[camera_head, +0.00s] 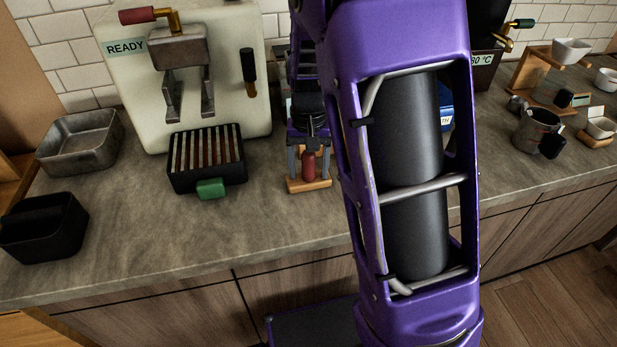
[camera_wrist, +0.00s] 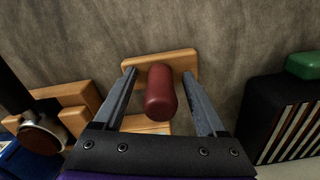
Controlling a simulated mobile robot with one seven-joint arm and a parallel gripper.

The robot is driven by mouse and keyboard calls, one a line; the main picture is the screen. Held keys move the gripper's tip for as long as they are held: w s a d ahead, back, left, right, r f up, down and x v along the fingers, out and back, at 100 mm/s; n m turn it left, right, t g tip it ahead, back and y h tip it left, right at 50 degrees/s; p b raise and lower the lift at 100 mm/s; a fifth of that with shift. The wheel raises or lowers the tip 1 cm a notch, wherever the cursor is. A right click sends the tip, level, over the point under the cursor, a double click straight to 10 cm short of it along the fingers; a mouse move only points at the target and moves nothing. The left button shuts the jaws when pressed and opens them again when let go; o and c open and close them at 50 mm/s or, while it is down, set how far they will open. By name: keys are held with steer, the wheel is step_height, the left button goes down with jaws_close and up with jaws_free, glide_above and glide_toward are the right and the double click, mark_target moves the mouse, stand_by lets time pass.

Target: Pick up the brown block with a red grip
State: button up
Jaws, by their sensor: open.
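The brown block (camera_head: 309,185) is a flat wooden base with an upright red grip (camera_head: 309,166), standing on the counter below my arm. In the wrist view the block (camera_wrist: 182,60) lies between and beyond my fingertips, and the red grip (camera_wrist: 160,92) points up toward the camera. My gripper (camera_head: 309,172) is open, pointing down, with one finger on each side of the red grip. In the wrist view my gripper (camera_wrist: 160,78) shows a gap between each finger and the grip. Whether the fingertips touch the block I cannot tell.
A black drip tray (camera_head: 207,165) with a green handle stands left of the block, under the coffee machine (camera_head: 115,85). In the wrist view, wooden pieces (camera_wrist: 75,95) and a dark round tool (camera_wrist: 42,135) lie close on the left. The counter (camera_head: 160,235) in front is clear.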

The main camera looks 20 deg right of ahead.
jaws_close()
steer(key=shift+r, duration=0.1)
stand_by(1.2)
